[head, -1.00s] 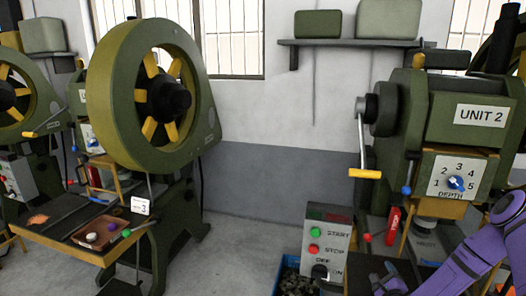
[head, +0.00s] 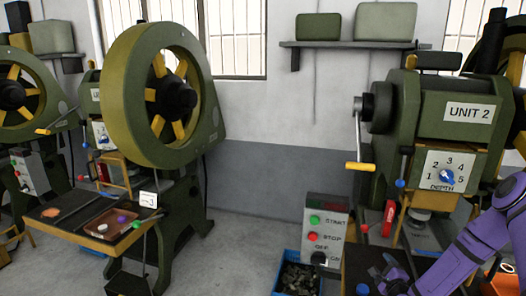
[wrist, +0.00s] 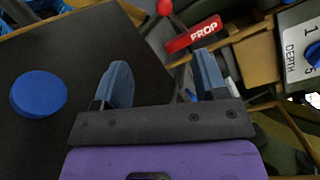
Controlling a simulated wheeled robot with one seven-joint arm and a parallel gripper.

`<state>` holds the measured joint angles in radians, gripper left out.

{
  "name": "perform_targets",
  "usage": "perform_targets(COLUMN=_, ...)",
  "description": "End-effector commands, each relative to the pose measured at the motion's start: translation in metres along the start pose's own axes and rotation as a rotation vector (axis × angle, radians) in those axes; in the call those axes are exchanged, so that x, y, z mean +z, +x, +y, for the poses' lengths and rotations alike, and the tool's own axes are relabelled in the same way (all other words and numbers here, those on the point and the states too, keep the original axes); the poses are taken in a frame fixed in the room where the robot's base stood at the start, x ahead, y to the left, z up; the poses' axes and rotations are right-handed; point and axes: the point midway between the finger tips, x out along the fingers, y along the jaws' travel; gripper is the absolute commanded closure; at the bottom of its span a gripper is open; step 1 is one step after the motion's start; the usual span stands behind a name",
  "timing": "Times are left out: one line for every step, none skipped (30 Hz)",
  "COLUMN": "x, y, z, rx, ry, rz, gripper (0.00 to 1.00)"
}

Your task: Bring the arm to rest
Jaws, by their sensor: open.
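My gripper (wrist: 163,85) is open and empty in the wrist view, its two blue-padded fingers apart. It hangs over the dark mat (wrist: 75,110) of the table by Unit 2. A blue round disc (wrist: 38,93) lies on that mat, left of the fingers and apart from them. In the head view my purple arm (head: 470,250) reaches in from the lower right, and the gripper end (head: 393,277) is low beside the Unit 2 press (head: 462,112). The blue disc (head: 362,289) also shows there at the bottom edge.
A red block marked PROP (wrist: 193,35) and a red knob (wrist: 165,8) are close beyond the fingers. A START/STOP box (head: 325,230), a blue scrap bin (head: 298,274) and a crank with a yellow handle (head: 360,166) are near. Open floor lies left of the bin.

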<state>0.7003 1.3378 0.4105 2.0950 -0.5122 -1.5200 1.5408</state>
Motion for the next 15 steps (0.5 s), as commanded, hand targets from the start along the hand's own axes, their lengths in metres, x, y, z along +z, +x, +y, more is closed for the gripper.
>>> perform_targets(x=0.003, y=0.003, z=-0.006, rx=0.012, ry=-0.028, rz=-0.008, gripper=0.34)
perform_targets(x=0.005, y=0.005, z=-0.009, rx=0.023, ry=-0.045, rz=-0.011, gripper=0.34)
perform_targets(x=0.008, y=0.007, z=-0.013, rx=0.036, ry=-0.069, rz=-0.017, gripper=0.34)
perform_targets(x=0.01, y=0.009, z=-0.015, rx=0.048, ry=-0.089, rz=-0.021, gripper=0.34)
perform_targets(x=0.012, y=0.01, z=-0.019, rx=0.058, ry=-0.109, rz=-0.024, gripper=0.34)
perform_targets(x=0.015, y=0.012, z=-0.024, rx=0.076, ry=-0.139, rz=-0.029, gripper=0.34)
perform_targets(x=0.017, y=0.014, z=-0.028, rx=0.09, ry=-0.165, rz=-0.034, gripper=0.34)
perform_targets(x=0.02, y=0.016, z=-0.032, rx=0.104, ry=-0.191, rz=-0.039, gripper=0.34)
perform_targets(x=0.025, y=0.018, z=-0.039, rx=0.126, ry=-0.232, rz=-0.047, gripper=0.34)
perform_targets(x=0.029, y=0.02, z=-0.045, rx=0.143, ry=-0.265, rz=-0.053, gripper=0.34)
perform_targets(x=0.033, y=0.022, z=-0.051, rx=0.161, ry=-0.302, rz=-0.059, gripper=0.34)
perform_targets(x=0.038, y=0.024, z=-0.06, rx=0.186, ry=-0.352, rz=-0.066, gripper=0.34)
perform_targets(x=0.043, y=0.025, z=-0.066, rx=0.206, ry=-0.388, rz=-0.072, gripper=0.34)
perform_targets(x=0.046, y=0.026, z=-0.072, rx=0.225, ry=-0.426, rz=-0.077, gripper=0.34)
perform_targets(x=0.052, y=0.027, z=-0.081, rx=0.25, ry=-0.475, rz=-0.084, gripper=0.34)
